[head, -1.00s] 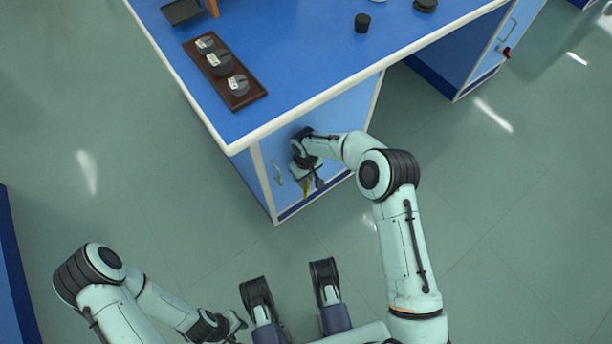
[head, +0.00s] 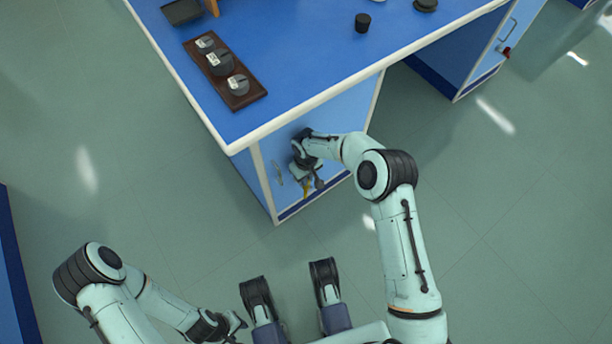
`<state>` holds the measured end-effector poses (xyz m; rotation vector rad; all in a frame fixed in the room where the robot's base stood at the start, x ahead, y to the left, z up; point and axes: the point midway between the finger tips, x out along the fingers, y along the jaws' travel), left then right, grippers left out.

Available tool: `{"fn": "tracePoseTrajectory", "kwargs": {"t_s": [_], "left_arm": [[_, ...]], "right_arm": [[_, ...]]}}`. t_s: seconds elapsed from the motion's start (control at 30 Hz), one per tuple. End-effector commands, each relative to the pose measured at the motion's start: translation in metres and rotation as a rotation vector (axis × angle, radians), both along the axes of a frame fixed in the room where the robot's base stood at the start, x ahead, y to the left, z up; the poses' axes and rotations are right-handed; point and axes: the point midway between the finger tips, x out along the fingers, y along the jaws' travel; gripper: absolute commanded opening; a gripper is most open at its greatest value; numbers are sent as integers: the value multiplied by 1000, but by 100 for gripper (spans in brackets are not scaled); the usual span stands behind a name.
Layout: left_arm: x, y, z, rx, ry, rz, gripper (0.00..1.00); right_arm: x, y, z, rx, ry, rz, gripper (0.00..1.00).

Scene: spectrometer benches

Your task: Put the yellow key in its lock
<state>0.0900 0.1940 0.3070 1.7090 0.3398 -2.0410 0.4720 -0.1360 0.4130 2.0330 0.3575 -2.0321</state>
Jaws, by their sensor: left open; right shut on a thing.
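The yellow key (head: 306,189) is a small yellow piece at the fingers of my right gripper (head: 312,184), in front of the blue cabinet under the bench. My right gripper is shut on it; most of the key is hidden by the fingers. I cannot make out the lock, nor tell whether the key touches the cabinet front. My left gripper (head: 238,324) is open and empty, low at the bottom of the view, well away from the cabinet.
The cabinet door (head: 335,117) has a handle (head: 278,174) left of my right gripper. On the blue bench top (head: 290,60) are a brown tray (head: 245,99) with three round grey pieces, a dark tray (head: 183,12) and a black cup (head: 362,22). The floor around is clear.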

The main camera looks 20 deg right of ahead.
Motion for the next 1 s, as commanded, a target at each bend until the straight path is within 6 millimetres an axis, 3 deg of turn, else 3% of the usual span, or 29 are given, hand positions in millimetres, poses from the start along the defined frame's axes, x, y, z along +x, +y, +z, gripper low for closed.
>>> {"fn": "tracePoseTrajectory", "kwargs": {"t_s": [0.27,0.3,0.33,0.67,1.0], "left_arm": [[0,0,0,0,0,0,43],[0,0,0,0,0,0,43],[0,0,0,0,0,0,43],[0,0,1,0,0,0,43],[-3,0,11,0,1,0,43]], "right_arm": [[0,0,-6,0,1,0,0],[0,0,-7,0,1,0,16],[0,0,-6,0,1,0,23],[0,0,-5,0,0,0,23],[0,-1,23,-1,0,0,23]]}}
